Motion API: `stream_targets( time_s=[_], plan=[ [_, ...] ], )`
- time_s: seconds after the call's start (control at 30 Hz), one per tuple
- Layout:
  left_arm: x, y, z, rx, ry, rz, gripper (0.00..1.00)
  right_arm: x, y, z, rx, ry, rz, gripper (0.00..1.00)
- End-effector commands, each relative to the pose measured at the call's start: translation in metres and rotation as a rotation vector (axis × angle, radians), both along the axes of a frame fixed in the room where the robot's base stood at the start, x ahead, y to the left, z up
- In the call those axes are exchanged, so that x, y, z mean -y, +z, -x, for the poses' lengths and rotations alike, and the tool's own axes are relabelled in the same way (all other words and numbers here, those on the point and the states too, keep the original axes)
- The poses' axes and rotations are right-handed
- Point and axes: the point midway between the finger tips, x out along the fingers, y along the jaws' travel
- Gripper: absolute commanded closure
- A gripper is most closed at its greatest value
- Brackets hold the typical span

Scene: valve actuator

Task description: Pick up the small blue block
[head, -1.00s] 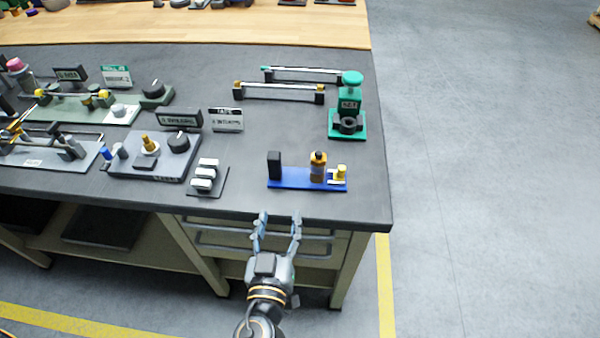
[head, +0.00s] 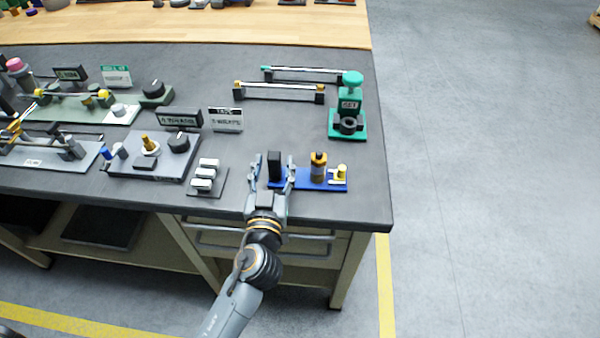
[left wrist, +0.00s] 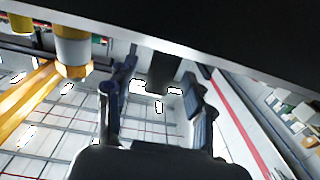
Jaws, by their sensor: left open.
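A blue base (head: 308,186) lies near the front edge of the dark bench top in the head view. A small upright black block (head: 275,165) stands on its left end. I cannot make out a separate small blue block on it. My left gripper (head: 274,159) is open at that end, with one finger on each side of the black block. In the left wrist view the open fingers (left wrist: 160,65) flank a dark shape, probably this block; contact cannot be told. My right gripper is not in view.
White switches (head: 205,176) are to the left. A green press (head: 348,110) stands behind. The bench between is clear.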

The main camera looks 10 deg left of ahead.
Motion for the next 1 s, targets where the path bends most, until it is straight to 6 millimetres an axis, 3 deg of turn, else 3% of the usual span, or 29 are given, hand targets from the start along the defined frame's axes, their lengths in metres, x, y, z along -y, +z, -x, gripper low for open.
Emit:
stream_targets(
  time_s=[0.13,0.4,0.67,1.0],
  plan=[
    [0.0,0.001,-0.016,0.002,0.0,0.0,0.47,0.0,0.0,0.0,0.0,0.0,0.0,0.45],
    [0.0,0.0,-0.018,0.0,0.0,0.001,0.47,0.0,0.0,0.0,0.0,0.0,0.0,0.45],
    [0.0,0.0,-0.018,0.0,0.0,0.001,0.98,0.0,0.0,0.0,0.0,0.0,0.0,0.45],
    [0.0,0.002,-0.018,0.004,-0.001,0.004,1.0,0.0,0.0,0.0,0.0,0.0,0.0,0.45]
  ],
)
